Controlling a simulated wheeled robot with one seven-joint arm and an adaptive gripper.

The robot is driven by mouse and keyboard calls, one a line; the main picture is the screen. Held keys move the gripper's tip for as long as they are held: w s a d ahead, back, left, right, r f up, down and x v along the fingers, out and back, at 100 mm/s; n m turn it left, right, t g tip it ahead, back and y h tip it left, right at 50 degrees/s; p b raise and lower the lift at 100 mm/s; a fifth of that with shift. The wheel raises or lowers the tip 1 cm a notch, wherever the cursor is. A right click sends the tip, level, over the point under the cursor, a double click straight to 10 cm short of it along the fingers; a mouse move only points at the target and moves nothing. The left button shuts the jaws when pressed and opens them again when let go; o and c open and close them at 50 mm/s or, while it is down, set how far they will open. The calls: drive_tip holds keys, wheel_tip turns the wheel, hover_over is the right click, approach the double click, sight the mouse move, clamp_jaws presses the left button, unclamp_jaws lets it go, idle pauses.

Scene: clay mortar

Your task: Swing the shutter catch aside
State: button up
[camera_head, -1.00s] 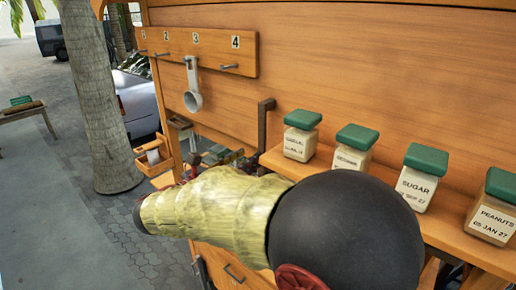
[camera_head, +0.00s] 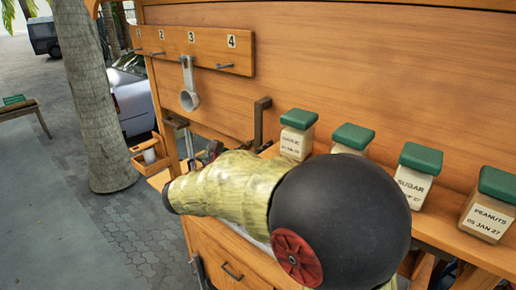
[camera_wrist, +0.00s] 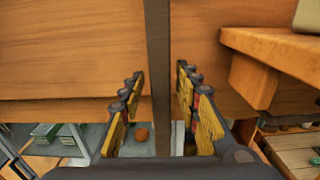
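The shutter catch is a dark metal bar (camera_head: 262,122) with a bent top, on the wooden panel left of the jar shelf. In the wrist view the dark bar (camera_wrist: 157,45) stands upright. My gripper (camera_wrist: 160,75) is open, with one yellow-padded finger on each side of the bar. Gaps show between the bar and both fingers. In the head view my arm hides the gripper and the lower part of the catch.
A shelf (camera_wrist: 275,48) juts out close to the right of the fingers. Several green-lidded jars (camera_head: 352,138) stand on it. A white scoop (camera_head: 188,98) hangs at the left from the numbered hook board (camera_head: 195,48). A tray area (camera_wrist: 60,135) lies below.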

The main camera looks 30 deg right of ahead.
clamp_jaws()
idle(0.7)
